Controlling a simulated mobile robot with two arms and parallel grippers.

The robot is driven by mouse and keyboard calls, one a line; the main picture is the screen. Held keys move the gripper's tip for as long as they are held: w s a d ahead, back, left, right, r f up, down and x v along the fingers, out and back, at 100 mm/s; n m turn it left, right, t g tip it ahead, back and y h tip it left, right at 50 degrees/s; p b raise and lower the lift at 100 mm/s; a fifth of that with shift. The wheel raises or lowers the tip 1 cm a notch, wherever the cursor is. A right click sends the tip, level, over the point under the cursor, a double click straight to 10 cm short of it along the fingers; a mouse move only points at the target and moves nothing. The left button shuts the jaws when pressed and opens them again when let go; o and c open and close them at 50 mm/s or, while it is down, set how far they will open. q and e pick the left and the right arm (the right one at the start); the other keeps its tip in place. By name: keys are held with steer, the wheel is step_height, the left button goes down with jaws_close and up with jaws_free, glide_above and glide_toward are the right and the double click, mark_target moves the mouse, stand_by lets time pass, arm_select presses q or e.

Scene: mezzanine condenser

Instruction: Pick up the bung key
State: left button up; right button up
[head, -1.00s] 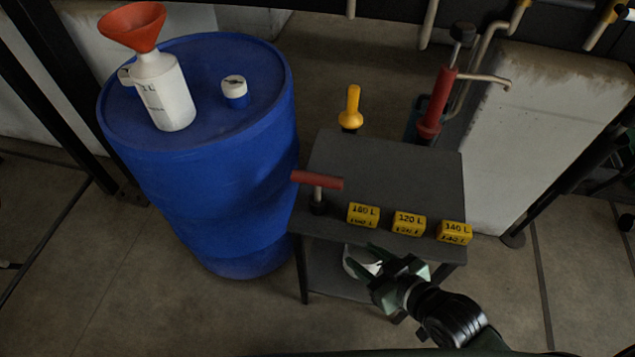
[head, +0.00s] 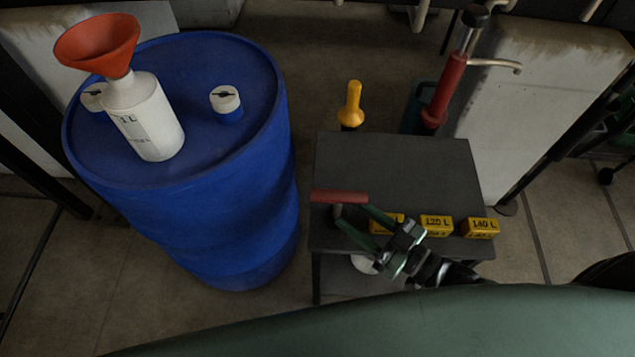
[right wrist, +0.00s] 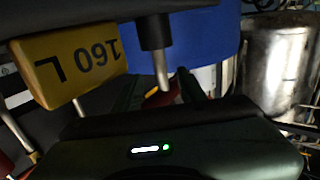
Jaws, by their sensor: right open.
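The bung key (head: 339,197) has a red crossbar handle and stands upright at the front left of the small dark table (head: 400,165). My right gripper (head: 354,215) is open, with its two green fingers pointing at the key just below and beside the handle. In the right wrist view the key's metal shaft (right wrist: 161,66) runs from a black base to the red handle, which shows between the fingers (right wrist: 160,88). The fingers hide part of the shaft in the head view, and I cannot tell whether they touch it. My left gripper is not in view.
Yellow labelled blocks line the table's front edge; the 160 L block (right wrist: 72,62) is close to my right gripper, beside the 120 L (head: 436,225) and 140 L (head: 480,227) blocks. A blue drum (head: 190,190) stands left. A yellow-handled tool (head: 352,104) and red pump (head: 447,88) are behind.

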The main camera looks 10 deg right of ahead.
mark_target(327, 197)
steer(key=shift+w+a+r, duration=0.1)
steer(key=shift+w+a, duration=0.05)
steer(key=shift+w, duration=0.1)
steer(key=x, duration=0.2)
steer(key=shift+w+a+r, duration=0.1)
steer(key=shift+w+a, duration=0.1)
steer(key=x, duration=0.3)
steer(key=shift+w+a+p, duration=0.2)
steer(key=shift+a+p, duration=0.05)
steer(key=shift+p, duration=0.1)
steer(key=shift+w+a, duration=0.15)
steer(key=shift+w, duration=0.05)
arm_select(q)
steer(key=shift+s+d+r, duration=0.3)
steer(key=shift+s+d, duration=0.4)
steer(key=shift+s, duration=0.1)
arm_select(e)
jaws_close()
